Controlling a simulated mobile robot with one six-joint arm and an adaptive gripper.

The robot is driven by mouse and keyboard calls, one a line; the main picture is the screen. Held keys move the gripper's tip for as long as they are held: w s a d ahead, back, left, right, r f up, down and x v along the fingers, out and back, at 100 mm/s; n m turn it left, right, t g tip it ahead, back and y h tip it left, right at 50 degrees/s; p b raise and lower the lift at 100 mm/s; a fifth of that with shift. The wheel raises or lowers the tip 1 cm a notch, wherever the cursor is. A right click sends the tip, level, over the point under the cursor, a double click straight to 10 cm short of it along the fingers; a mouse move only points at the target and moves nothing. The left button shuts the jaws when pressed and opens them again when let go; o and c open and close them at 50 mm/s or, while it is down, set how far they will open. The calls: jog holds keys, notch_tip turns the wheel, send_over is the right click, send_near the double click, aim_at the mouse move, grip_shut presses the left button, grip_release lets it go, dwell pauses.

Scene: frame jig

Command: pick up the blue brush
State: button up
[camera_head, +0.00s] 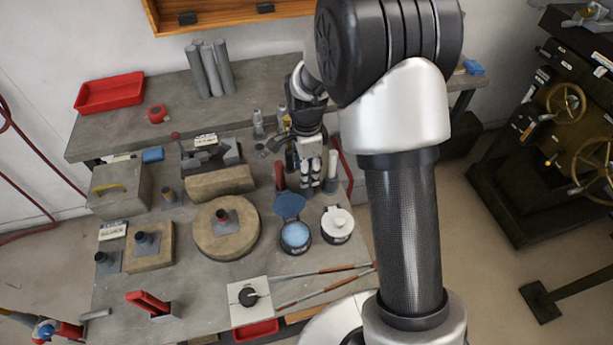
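I cannot make out a blue brush for certain. Blue things in view are a small blue block-like piece (152,155) at the back left of the workbench, a blue item (473,67) at the far right end of the rear bench, and a blue-ended tool (45,330) at the bottom left corner. My gripper (311,187) points down over the right part of the workbench (200,284), behind the open blue jar and the white-topped jar. Its fingers look small and close together. I cannot tell whether they are open or hold anything. My arm hides part of the bench's right side.
A blue jar (295,236) with its lid raised and a white-topped jar (338,224) stand just in front of my gripper. Bottles (258,124) and a red handle (280,177) are close to its left. A round block (226,238) lies further left. Long red-tipped rods lie in front.

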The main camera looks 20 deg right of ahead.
jog(key=shift+c, duration=0.6)
grip_shut()
jog(key=shift+r, duration=0.2)
notch_tip(320, 180, up, 20)
jog(key=p, duration=0.6)
